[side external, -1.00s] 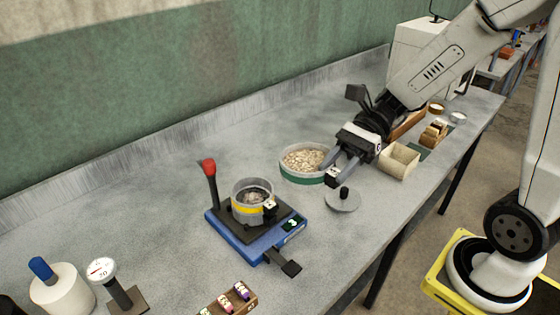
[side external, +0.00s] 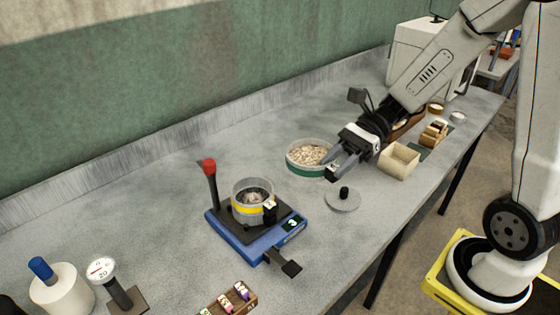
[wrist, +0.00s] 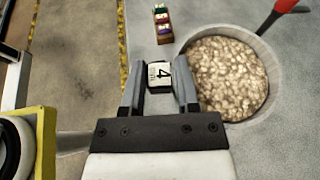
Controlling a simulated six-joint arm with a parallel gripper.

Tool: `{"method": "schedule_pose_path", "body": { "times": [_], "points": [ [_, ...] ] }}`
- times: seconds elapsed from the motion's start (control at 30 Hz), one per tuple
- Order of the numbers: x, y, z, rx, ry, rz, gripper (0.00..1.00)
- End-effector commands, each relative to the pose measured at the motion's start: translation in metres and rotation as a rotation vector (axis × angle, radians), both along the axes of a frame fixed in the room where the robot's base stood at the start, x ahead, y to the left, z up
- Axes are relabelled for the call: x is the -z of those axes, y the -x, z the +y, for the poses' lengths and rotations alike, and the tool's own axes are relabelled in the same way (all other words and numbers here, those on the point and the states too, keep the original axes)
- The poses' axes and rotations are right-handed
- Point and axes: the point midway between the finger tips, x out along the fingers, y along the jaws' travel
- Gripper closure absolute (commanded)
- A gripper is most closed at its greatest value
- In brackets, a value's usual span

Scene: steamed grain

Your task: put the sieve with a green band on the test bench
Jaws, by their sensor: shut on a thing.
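The sieve with a green band (side external: 300,167) stands out in the side view as a pale round vessel full of grain. It also shows in the wrist view (wrist: 272,72), to the right of my fingers. My gripper (side external: 332,172) is at the sieve's near right side. In the wrist view my gripper (wrist: 160,82) is shut on the sieve's small tag block (wrist: 159,77), marked 4. I cannot tell for sure whether the sieve's bottom is clear of the test bench (side external: 150,190), the grey surface below it.
A blue stand (side external: 262,245) with a red-tipped lever holds a yellow-banded sieve (side external: 240,203). A grey lid (side external: 342,202) with a black knob lies just in front of my gripper. A beige open box (side external: 399,165) is to the right. Bare bench lies left of the green-banded sieve.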

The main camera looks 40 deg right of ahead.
Motion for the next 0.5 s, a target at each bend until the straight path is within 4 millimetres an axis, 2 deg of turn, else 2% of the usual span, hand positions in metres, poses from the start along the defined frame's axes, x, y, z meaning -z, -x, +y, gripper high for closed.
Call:
{"method": "schedule_pose_path", "body": {
  "times": [0.3, 0.5],
  "points": [
    [0.044, -0.024, -0.062, 0.169, 0.003, -0.021, 1.0],
    [0.067, -0.03, -0.091, 0.245, 0.011, -0.033, 1.0]
  ]
}}
